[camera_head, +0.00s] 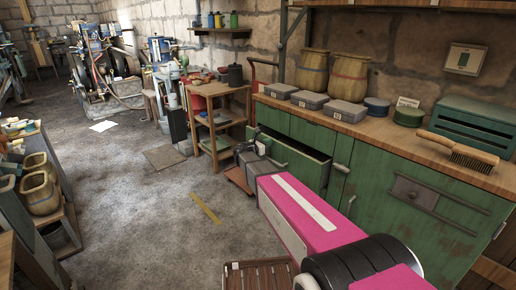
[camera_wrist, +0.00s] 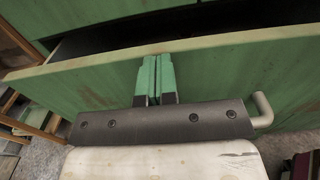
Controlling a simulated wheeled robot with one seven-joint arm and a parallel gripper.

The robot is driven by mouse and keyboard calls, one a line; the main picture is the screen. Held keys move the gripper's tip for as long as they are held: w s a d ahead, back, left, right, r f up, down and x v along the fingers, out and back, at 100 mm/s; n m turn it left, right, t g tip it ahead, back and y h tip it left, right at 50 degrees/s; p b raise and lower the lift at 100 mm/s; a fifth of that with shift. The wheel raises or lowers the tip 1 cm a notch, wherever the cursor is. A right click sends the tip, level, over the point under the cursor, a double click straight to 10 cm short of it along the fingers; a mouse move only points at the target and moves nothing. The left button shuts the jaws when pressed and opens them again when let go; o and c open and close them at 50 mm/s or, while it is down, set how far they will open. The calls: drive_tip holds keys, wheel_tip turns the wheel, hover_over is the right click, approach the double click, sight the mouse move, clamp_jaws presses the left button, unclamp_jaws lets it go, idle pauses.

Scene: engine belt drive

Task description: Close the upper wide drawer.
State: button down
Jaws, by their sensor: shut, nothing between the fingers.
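The upper wide drawer (camera_head: 302,168) is the green drawer in the workbench cabinet, and it stands open with a dark gap behind its front. In the wrist view its green front (camera_wrist: 215,85) with a pale top edge spans the picture, and a cream handle (camera_wrist: 262,112) shows at the right. My gripper (camera_wrist: 155,62) is shut and empty, its fingertips at the upper part of the drawer front. They look close to or against it; contact is not clear. In the head view my gripper (camera_head: 259,141) is small and near the drawer's left end.
The wooden bench top (camera_head: 345,124) holds grey boxes (camera_head: 310,99), two woven pots (camera_head: 348,76), a brush (camera_head: 458,149) and a green metal box (camera_head: 472,123). A wooden shelf stand (camera_head: 216,110) is beyond the cabinet. Open floor (camera_head: 140,210) lies to the left.

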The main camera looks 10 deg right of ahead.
drive_tip(key=shift+x, duration=1.85)
